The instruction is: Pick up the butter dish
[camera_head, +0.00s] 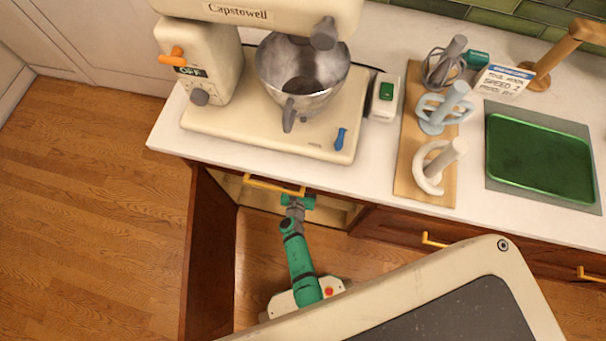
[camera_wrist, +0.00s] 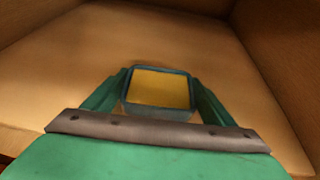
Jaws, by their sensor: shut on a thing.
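The butter dish (camera_wrist: 160,90) is a small box with a dark blue-grey rim and a yellow inside or top. It shows in the wrist view, in the middle, inside a wooden cabinet. My gripper (camera_wrist: 160,100) has its two green fingers on either side of the dish, shut on it. In the head view my gripper (camera_head: 298,200) reaches into the open cabinet under the counter. The dish is hidden there by the counter and my arm.
The cabinet's wooden floor (camera_wrist: 70,70) is otherwise bare, with walls at both sides. The open cabinet door (camera_head: 210,255) stands left of my arm. A yellow drawer handle (camera_head: 274,185) is just above my gripper. A mixer (camera_head: 215,60) stands on the counter.

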